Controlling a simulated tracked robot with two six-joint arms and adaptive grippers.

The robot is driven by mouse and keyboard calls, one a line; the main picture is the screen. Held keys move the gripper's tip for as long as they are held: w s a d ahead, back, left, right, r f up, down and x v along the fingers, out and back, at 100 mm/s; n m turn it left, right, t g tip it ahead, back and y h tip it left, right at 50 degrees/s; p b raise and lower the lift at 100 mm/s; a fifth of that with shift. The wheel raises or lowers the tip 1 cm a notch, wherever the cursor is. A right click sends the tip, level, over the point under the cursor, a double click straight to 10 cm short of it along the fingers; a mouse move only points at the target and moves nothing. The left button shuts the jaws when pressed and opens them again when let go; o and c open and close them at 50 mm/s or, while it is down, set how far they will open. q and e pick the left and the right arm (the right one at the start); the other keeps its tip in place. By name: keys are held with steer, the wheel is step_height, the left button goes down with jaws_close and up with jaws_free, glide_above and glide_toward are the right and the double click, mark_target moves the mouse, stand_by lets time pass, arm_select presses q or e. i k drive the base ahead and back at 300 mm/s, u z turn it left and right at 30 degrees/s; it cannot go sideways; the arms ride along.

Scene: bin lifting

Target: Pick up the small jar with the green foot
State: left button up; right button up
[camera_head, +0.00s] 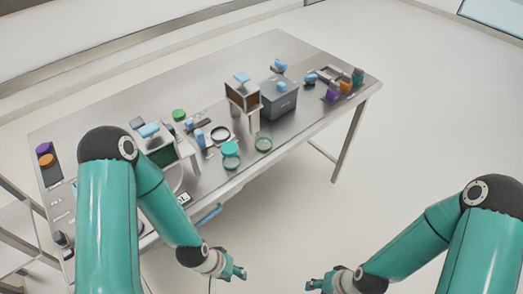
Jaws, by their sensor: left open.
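Small round jar-like things stand near the front edge of the metal table. One is a teal-green round piece (230,148), with a clear, dark-rimmed round piece (231,163) just in front of it. A clear round one with a green rim (264,144) is to their right. I cannot tell which is the small jar with the green foot. My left gripper (240,272) is open and empty, off the table's front edge and below these things in the picture. My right gripper (313,285) is low in the picture, apart from the table; its jaws are too small to read.
The table (310,122) also bears a grey bin (279,100), a brown box on a stand (242,97), a green-fronted box (162,156) and a green cap (179,115). Coloured pieces (345,86) sit at the far right. My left arm hides the table's near left. Floor (430,130) at right is clear.

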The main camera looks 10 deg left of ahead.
mark_target(264, 136)
steer(key=u, duration=1.75)
steer(key=k, duration=0.65)
steer(key=z, duration=1.7)
steer(key=i, duration=1)
steer(key=z, duration=0.05)
